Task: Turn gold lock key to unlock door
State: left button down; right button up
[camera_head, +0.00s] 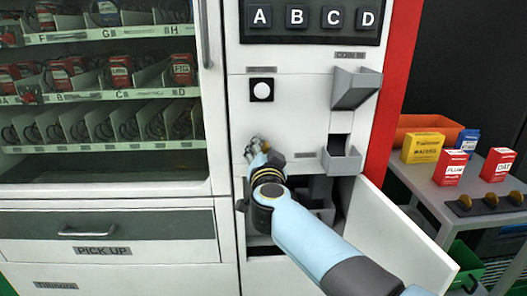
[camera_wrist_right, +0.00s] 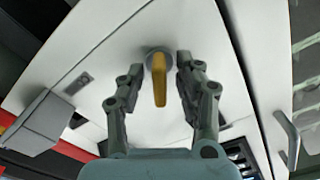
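The gold key (camera_wrist_right: 159,80) sticks out of a round grey lock in the white machine front, in the right wrist view. My right gripper (camera_wrist_right: 158,68) has its two fingers apart, one on each side of the key, with a gap visible to each. In the head view my right gripper (camera_head: 256,147) is at the white panel, left of the small grey tray, and the key is hidden there. The white door (camera_head: 392,238) at the lower right stands swung open, showing a dark compartment. My left gripper is not in view.
A grey coin chute (camera_head: 356,88) and a small grey tray (camera_head: 341,160) jut out of the panel. The pick-up drawer (camera_head: 107,233) is at the lower left. A side table (camera_head: 425,190) with small boxes and an orange bin (camera_head: 428,127) stands at the right.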

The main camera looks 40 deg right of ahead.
grip_shut()
jog(key=shift+m, duration=0.5)
jog(key=shift+m+p, duration=0.55)
jog(key=shift+m, duration=0.05)
jog(key=m, duration=0.2)
jog(key=shift+m+p, duration=0.3)
jog(key=shift+p, duration=0.1)
jog(key=m, duration=0.3)
jog(key=shift+f, duration=0.15)
jog(key=shift+m, duration=1.8)
jog(key=shift+f, duration=0.1)
